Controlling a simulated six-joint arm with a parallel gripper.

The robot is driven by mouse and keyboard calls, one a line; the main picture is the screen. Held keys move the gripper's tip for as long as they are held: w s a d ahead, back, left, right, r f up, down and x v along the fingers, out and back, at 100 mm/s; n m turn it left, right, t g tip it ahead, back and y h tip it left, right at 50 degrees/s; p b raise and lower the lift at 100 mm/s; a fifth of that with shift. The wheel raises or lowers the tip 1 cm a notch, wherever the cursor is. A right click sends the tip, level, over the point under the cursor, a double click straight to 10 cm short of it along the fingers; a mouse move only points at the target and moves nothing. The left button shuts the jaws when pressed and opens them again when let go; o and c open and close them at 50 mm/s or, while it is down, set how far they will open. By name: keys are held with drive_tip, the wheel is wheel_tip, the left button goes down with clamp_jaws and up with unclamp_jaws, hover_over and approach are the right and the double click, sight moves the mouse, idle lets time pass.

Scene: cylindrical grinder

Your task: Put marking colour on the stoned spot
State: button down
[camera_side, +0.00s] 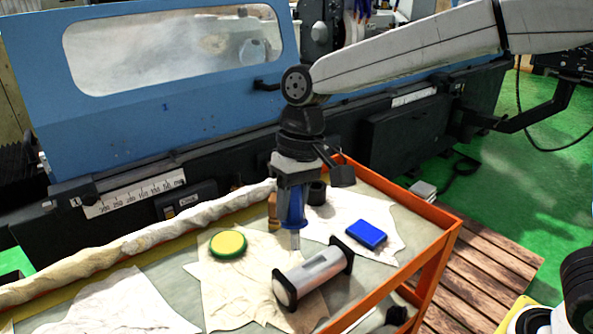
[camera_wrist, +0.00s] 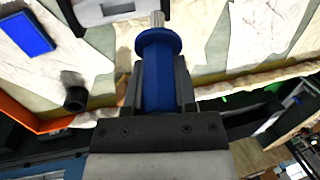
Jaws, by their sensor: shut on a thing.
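My gripper (camera_side: 292,188) is shut on a blue-handled tool (camera_side: 293,212) with a blue collar and a pale grey tip, held tip down above the cart top. In the wrist view the blue handle (camera_wrist: 158,85) sits between the two fingers, its ribbed pale tip pointing away. Just below the tip in the side view lies a grey cylindrical workpiece (camera_side: 314,272) with black end discs; I cannot tell whether the tip touches it. Part of it shows at the top of the wrist view (camera_wrist: 118,8). I cannot make out a stoned spot.
A yellow-topped green round tin (camera_side: 228,244), a blue box (camera_side: 365,234) and a dark cylinder (camera_side: 317,193) stand nearby on cloths. The orange-framed cart (camera_side: 412,268) edges the right side. A rolled cloth (camera_side: 150,238) lies along the left; the blue grinder (camera_side: 120,130) stands behind.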

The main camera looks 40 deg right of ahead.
sight(294, 234)
drive_tip(key=shift+d+x, duration=0.25)
drive_tip(key=shift+x, duration=0.95)
drive_tip(key=shift+d+x, duration=0.25)
drive_tip(key=shift+x, duration=0.95)
drive_tip(key=shift+w+f, duration=0.15)
drive_tip(key=shift+f, duration=0.5)
drive_tip(key=shift+s, duration=0.35)
drive_tip(key=shift+w, duration=0.15)
drive_tip(key=shift+w, duration=0.45)
idle(0.3)
drive_tip(key=shift+s, duration=0.6)
drive_tip(key=shift+w+f, duration=0.1)
drive_tip(key=shift+w, duration=0.15)
idle(0.4)
drive_tip(key=shift+w, duration=0.35)
